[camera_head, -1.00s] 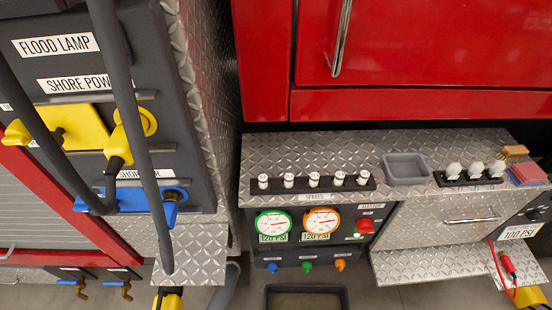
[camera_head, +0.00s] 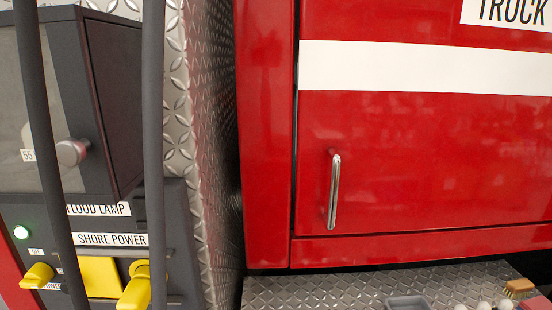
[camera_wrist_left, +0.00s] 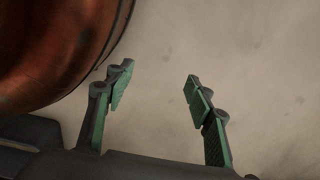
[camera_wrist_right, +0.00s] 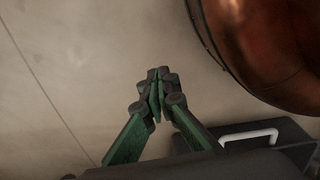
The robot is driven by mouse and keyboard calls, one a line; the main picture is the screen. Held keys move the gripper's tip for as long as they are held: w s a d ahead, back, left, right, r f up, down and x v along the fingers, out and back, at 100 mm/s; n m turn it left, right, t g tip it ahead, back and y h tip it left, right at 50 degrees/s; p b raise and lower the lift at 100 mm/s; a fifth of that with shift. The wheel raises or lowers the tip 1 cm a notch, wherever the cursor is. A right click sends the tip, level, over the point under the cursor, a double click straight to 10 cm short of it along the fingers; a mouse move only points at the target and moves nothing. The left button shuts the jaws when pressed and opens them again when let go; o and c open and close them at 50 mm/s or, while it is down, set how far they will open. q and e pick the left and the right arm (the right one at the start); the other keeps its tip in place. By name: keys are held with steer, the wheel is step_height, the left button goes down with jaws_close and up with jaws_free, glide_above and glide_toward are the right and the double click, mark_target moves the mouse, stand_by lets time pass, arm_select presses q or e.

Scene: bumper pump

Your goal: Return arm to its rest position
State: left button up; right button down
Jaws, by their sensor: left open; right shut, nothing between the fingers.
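My left gripper (camera_wrist_left: 160,90) shows in the left wrist view, its two green-padded fingers spread apart with nothing between them. My right gripper (camera_wrist_right: 158,85) shows in the right wrist view, its fingertips together and empty. Both hang above a plain beige floor, which also shows in the right wrist view (camera_wrist_right: 80,80). Neither gripper nor arm shows in the head view.
A coppery rounded surface is close to the left gripper (camera_wrist_left: 50,40) and another is close to the right one (camera_wrist_right: 265,40). The head view shows the red truck door (camera_head: 420,170) with a handle (camera_head: 334,190), the flood lamp and shore power panel (camera_head: 100,225), dark hoses (camera_head: 153,120) and the diamond-plate bumper (camera_head: 320,290).

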arm_select(q)
steer(key=s+a+r+p, duration=0.1)
steer(key=s+r+p, duration=0.2)
steer(key=s+p, duration=0.7)
steer(key=shift+a+r+m+p, duration=0.2)
steer(key=shift+a+m+p, duration=0.15)
steer(key=shift+p, duration=0.7)
arm_select(e)
steer(key=s+d+r, duration=0.1)
steer(key=s+r, duration=0.2)
steer(key=s, duration=0.7)
steer(key=shift+d+r+n, duration=0.2)
steer(key=shift+d+n, duration=0.1)
